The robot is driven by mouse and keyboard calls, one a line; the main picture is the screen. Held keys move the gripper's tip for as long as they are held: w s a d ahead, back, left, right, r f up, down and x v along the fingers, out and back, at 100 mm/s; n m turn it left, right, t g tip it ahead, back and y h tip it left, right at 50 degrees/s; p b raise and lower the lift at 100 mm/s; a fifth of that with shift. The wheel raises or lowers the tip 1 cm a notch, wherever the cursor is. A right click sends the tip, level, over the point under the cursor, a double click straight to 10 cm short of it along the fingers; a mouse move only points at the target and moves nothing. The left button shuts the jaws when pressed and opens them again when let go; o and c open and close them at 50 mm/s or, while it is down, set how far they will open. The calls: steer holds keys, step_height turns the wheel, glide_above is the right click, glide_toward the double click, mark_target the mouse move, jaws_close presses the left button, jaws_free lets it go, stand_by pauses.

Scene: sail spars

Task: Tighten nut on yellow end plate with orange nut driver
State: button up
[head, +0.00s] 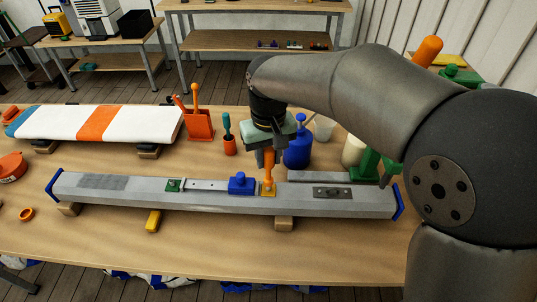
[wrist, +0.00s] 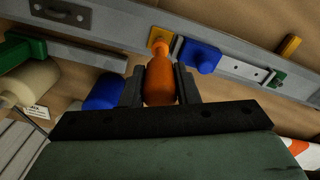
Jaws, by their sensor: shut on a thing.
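My gripper (head: 268,150) is shut on the orange nut driver (head: 268,170), which stands about upright over the grey spar. The wrist view shows the driver's handle (wrist: 160,80) between the two dark fingers. The driver's lower end is at the yellow end plate (head: 267,189) on the spar's top; the plate also shows in the wrist view (wrist: 160,36). The nut is hidden by the driver, so I cannot tell whether the driver is seated on it. A blue block (head: 241,183) is fixed on the spar just left of the plate.
The long grey spar (head: 140,192) rests on blocks across the wooden bench. A green end plate (head: 173,185) sits further left. A blue bottle (head: 298,146) stands close behind the gripper, with an orange tool holder (head: 198,124) and white-orange sail roll (head: 60,122) to the left.

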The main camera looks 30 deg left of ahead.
steer(key=shift+f, duration=0.1)
steer(key=shift+f+b, duration=0.65)
steer(key=shift+f, duration=0.2)
steer(key=shift+f, duration=0.1)
